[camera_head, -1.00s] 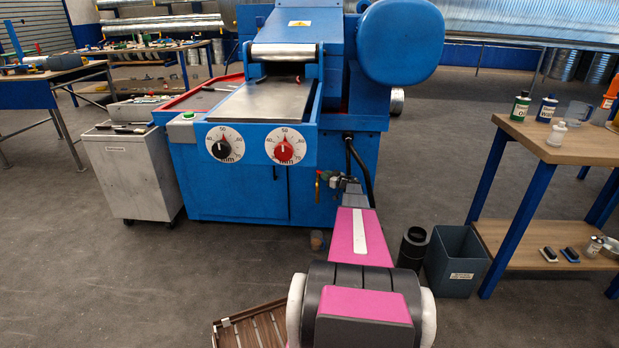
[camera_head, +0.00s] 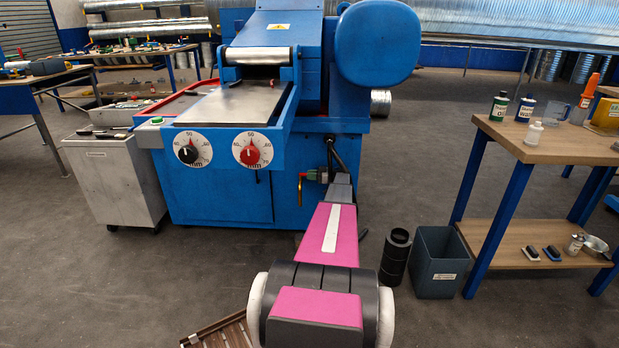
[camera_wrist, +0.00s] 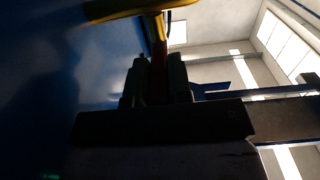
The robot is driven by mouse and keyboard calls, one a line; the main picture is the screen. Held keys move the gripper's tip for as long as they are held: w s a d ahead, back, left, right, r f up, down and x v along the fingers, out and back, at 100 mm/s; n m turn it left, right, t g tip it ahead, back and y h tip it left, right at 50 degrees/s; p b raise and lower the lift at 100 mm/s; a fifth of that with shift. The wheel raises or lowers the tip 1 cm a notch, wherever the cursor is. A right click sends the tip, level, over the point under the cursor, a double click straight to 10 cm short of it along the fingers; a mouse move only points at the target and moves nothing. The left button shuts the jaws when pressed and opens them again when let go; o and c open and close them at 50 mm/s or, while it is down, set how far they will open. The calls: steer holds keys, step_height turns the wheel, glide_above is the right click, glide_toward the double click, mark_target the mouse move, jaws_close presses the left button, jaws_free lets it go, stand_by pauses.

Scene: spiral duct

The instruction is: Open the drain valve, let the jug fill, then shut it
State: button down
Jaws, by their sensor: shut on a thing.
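The drain valve (camera_head: 300,186) is a small brass-yellow fitting low on the front right of the blue machine. My gripper (camera_head: 314,176) is at the valve, seen from behind and partly hidden by my wrist. In the wrist view my gripper (camera_wrist: 158,72) has its dark fingers shut on a reddish upright piece, apparently the valve's handle (camera_wrist: 158,50). A yellow part of the valve (camera_wrist: 125,10) crosses above it. Whether the valve is open cannot be told, and no flow can be made out. No jug shows clearly below the valve; my arm covers part of that floor.
A blue-grey bin (camera_head: 437,262) and a black cylinder (camera_head: 396,256) stand right of my arm. The wooden bench (camera_head: 560,145) at right carries bottles and a clear container (camera_head: 557,112). A slatted wooden platform (camera_head: 222,332) lies at front left. A grey cabinet (camera_head: 115,180) stands left.

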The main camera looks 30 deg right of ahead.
steer(key=shift+g, duration=0.3)
steer(key=c, duration=1)
jaws_free()
steer(key=shift+w, duration=0.1)
steer(key=shift+c, duration=0.2)
steer(key=shift+d, duration=0.1)
steer(key=v, duration=1)
steer(key=shift+s+d, duration=0.25)
steer(key=shift+d, duration=0.05)
steer(key=shift+f, duration=0.2)
